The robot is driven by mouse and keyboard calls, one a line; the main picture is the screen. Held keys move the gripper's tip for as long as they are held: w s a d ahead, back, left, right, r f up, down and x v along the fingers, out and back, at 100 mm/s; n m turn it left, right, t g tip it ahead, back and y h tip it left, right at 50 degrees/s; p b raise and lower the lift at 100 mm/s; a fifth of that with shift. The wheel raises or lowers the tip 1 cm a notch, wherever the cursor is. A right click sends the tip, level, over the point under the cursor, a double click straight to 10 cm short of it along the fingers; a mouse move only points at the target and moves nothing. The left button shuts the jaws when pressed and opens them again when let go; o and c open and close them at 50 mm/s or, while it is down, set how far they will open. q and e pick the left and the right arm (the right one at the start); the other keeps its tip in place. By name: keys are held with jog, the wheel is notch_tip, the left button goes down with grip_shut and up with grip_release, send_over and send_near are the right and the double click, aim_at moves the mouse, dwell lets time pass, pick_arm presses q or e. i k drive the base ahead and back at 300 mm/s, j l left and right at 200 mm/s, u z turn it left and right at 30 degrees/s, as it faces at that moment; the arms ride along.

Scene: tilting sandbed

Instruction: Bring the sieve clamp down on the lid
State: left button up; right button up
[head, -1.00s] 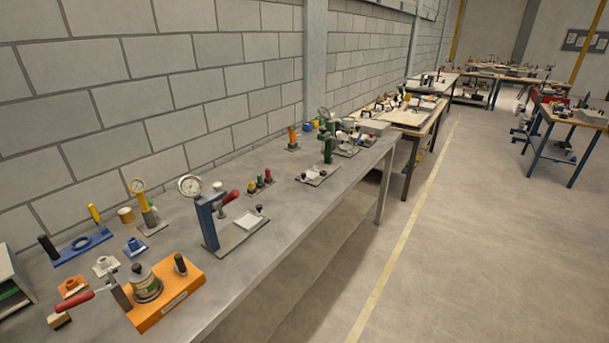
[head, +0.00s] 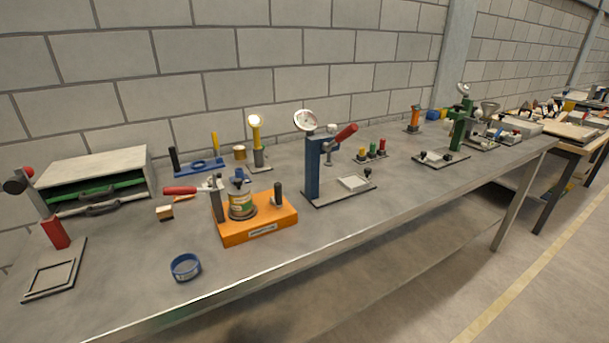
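An orange base block (head: 262,228) stands on the grey bench in the middle of the head view. On it is a small round container (head: 242,208) with a label and a dark top, which looks like the lid (head: 238,186). A clamp with a red handle (head: 180,190) stands at the left side of the container; the handle points left, about level. Whether the clamp touches the lid is too small to tell. A dark upright peg (head: 278,193) stands at the block's right. Neither of my grippers is in view.
A blue press with a gauge and red lever (head: 313,170) stands right of the block. A blue ring (head: 185,267) lies in front. A drawer cabinet (head: 97,180) and a red-posted stand (head: 55,235) are at left.

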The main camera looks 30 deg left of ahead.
aim_at(167, 190)
jog(key=u, duration=1.55)
jog(key=k+l+z, duration=0.2)
jog(key=l, duration=0.35)
jog(key=k, duration=0.1)
